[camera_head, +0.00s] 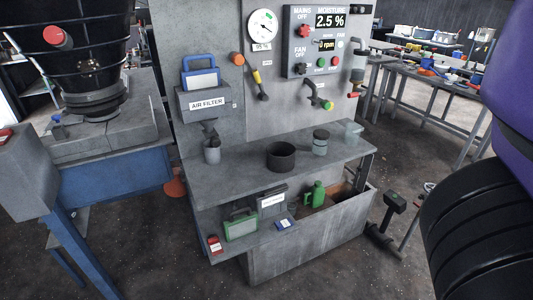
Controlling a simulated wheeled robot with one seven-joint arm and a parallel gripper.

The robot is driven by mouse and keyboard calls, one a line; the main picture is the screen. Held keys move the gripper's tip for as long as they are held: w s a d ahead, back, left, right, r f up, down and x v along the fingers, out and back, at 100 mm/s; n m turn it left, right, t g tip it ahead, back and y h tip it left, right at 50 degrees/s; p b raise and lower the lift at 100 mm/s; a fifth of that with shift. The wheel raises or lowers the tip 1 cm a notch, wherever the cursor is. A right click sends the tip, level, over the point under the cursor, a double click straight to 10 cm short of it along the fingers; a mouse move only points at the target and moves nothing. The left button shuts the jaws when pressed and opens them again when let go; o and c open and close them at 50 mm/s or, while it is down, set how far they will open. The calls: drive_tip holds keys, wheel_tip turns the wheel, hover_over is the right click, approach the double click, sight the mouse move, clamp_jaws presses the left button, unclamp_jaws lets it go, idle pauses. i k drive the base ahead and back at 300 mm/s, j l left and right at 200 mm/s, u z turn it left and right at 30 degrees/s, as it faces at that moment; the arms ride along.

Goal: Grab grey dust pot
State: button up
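A small grey pot (212,152) stands upright at the left end of the grey shelf (245,170), directly under the spout of the air filter unit (206,104). It looks like the grey dust pot, but no label on it can be read. A wide dark round pot (281,158) stands near the middle of the shelf. A grey-green lidded jar (320,142) is to its right. My gripper is not in view; only a purple and black part of my own body shows at the right edge.
A pale clear jar (353,132) stands at the shelf's right end. A control panel (316,42) and a yellow-handled lever (259,86) are above. Open floor lies in front.

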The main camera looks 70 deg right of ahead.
sight(212, 155)
drive_tip(key=z, duration=1.55)
